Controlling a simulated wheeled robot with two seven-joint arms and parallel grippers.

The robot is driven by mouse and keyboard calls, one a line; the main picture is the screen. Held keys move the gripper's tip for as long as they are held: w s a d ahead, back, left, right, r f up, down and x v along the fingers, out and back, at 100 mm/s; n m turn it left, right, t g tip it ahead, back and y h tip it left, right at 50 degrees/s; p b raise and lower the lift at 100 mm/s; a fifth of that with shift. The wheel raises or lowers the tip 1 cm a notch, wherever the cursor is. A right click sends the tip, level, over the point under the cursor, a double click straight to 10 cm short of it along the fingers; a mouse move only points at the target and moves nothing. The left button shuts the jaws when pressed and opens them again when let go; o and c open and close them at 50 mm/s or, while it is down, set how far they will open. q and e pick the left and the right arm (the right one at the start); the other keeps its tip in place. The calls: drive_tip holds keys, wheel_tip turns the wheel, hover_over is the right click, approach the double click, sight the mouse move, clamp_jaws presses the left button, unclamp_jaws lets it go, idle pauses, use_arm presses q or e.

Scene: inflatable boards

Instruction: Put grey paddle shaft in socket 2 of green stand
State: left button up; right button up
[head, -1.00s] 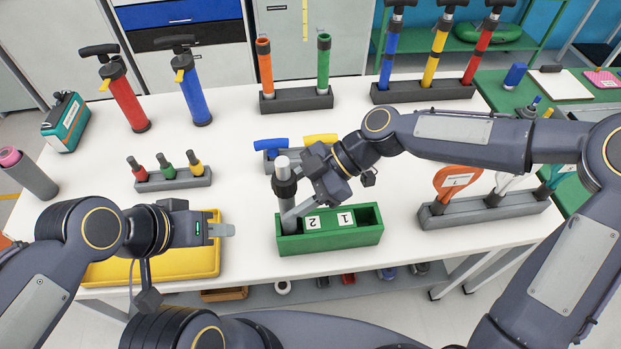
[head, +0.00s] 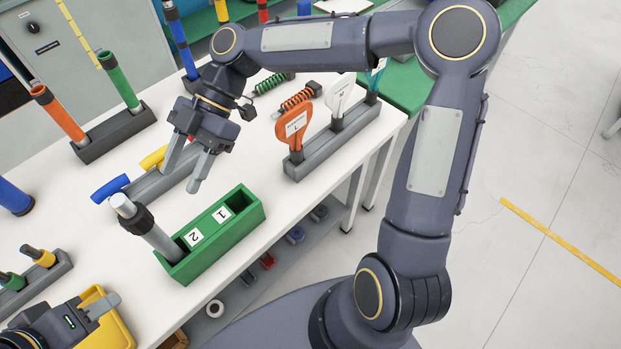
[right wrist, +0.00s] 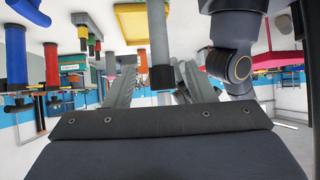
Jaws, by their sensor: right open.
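The grey paddle shaft (head: 160,240), with a dark collar and a light top, stands upright in the end socket of the green stand (head: 225,247), beside the label 2. The socket by label 1 looks empty. My right gripper (head: 190,172) is open and empty, above the table behind the stand and apart from the shaft. In the right wrist view the shaft (right wrist: 159,50) shows beyond the two spread fingers (right wrist: 155,92). My left gripper (head: 103,304) is at the lower left over the yellow tray (head: 112,333); its jaw opening cannot be made out.
A grey holder with blue and yellow handles (head: 152,184) lies behind the stand. A dark rack (head: 115,133) holds orange and green tubes. A grey rack (head: 335,143) with orange, white and teal paddles stands at the right. The table's front edge is close to the stand.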

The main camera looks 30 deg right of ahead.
drive_tip(key=s+d+f+m+t+h, duration=0.2)
drive_tip(key=s+d+m+t, duration=0.3)
drive_tip(key=d+m, duration=0.5)
drive_tip(key=s+d+f+m+t+h, duration=0.2)
drive_tip(key=s+d+m+t, duration=0.3)
drive_tip(key=s+d+m, duration=0.4)
drive_tip(key=d+m+h, duration=0.1)
drive_tip(key=d+m, duration=0.1)
drive_tip(key=m, duration=0.3)
drive_tip(key=shift+s+m+t+h, duration=0.3)
drive_tip(key=shift+s+m+h, duration=0.1)
